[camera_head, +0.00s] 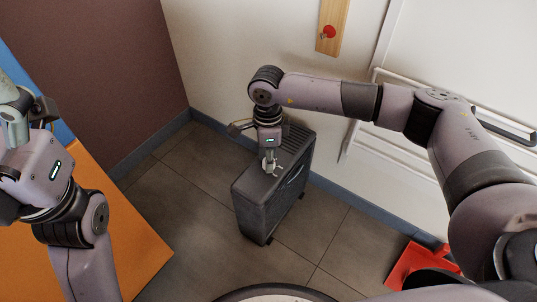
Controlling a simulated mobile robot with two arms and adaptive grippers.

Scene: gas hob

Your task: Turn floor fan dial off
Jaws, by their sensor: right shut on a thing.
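The floor fan (262,207) is a dark grey upright box with a slatted top, standing on the tiles near the white wall. My right gripper (270,168) points down onto the top of the fan. It is shut on the fan's dial, which its fingers mostly hide, so I cannot tell the dial's setting. My left arm stands at the left edge, well apart from the fan. The left gripper (14,118) shows only in part at the edge, and its fingertips cannot be made out.
An orange surface (130,240) lies at the lower left under my left arm. A red object (405,265) is on the floor at the lower right. A white rail (352,135) runs along the right wall. A wooden strip with a red knob (329,32) is on the wall.

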